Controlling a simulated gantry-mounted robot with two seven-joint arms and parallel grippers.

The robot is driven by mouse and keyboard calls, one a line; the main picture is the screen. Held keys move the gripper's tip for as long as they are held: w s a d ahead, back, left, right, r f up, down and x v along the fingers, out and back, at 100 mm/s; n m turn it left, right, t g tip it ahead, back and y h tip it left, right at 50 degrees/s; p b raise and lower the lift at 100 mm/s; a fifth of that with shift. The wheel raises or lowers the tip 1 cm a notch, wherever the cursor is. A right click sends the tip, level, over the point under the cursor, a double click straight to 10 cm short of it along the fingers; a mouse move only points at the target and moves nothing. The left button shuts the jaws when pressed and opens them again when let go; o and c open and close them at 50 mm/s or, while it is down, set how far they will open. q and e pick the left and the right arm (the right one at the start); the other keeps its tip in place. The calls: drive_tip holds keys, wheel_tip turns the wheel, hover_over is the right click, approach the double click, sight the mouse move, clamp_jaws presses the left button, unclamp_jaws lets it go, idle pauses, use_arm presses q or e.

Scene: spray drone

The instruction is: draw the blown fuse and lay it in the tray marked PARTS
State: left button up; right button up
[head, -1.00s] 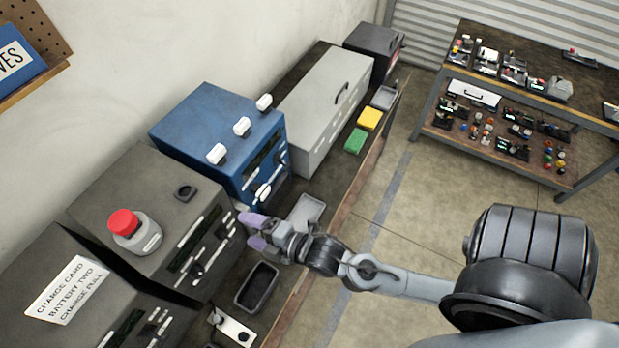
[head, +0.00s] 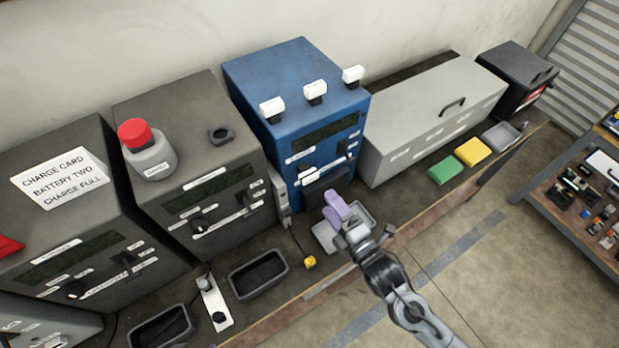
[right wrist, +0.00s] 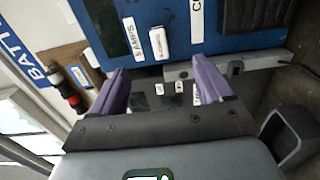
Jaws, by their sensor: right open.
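The blue cabinet (head: 300,100) carries several white fuse-like blocks. Three stand on its top, among them the middle block (head: 315,91). One white block (head: 308,175) sits low on its front; a white block (right wrist: 158,43) also shows in the right wrist view beside a label reading AMPS. My right gripper (head: 339,207), with purple fingers, is open and empty in front of the cabinet, apart from the block. In the right wrist view the gripper (right wrist: 160,90) has its fingers spread. My left gripper is out of view.
A black tray (head: 258,275) lies left of the gripper, with a small yellow item (head: 310,262) between. Grey cabinets flank the blue one. Floor is open in front.

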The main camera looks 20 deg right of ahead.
sight(311, 180)
drive_tip(key=shift+w, duration=0.1)
drive_tip(key=b+x, duration=0.2)
drive_tip(key=x, duration=0.3)
drive_tip(key=shift+f+b, duration=0.1)
drive_tip(key=shift+b, duration=0.25)
drive_tip(key=shift+p+x, duration=0.35)
drive_tip(key=shift+x, duration=1.5)
drive_tip(key=shift+p, duration=0.3)
